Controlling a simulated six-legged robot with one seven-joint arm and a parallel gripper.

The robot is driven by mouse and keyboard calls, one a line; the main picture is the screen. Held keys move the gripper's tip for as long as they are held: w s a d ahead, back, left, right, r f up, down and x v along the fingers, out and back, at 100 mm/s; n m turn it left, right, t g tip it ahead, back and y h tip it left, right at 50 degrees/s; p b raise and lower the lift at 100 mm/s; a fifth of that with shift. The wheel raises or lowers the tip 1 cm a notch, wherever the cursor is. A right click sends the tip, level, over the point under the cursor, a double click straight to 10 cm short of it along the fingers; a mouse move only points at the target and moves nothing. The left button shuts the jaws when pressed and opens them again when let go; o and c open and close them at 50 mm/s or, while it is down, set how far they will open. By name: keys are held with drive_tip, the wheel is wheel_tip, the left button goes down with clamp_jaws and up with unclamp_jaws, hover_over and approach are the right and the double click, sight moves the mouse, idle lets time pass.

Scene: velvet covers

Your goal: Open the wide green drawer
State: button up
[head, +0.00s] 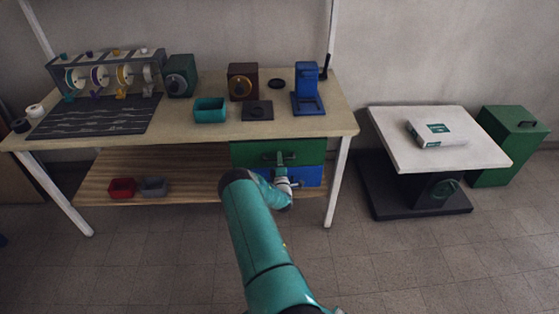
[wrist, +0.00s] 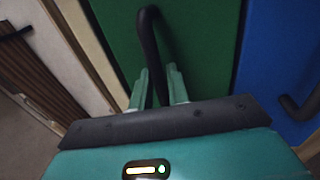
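The wide green drawer (head: 310,149) is under the right part of the workbench, above a blue drawer, and looks closed. Its dark handle (head: 270,156) is partly hidden by my arm. My gripper (head: 284,180) is in front of the drawers. In the wrist view the green front (wrist: 195,45) fills the upper middle, and the black bar handle (wrist: 148,35) runs down between the two teal fingers of my gripper (wrist: 158,78). The fingers are on either side of the bar. I cannot tell whether they press on it.
The blue drawer (head: 311,176) has its own dark handle, which shows beside the green front in the wrist view (wrist: 298,108). The workbench leg (head: 338,182) stands just right of the drawers. A low white table (head: 390,135) is farther right. The floor in front is clear.

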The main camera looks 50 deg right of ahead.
clamp_jaws()
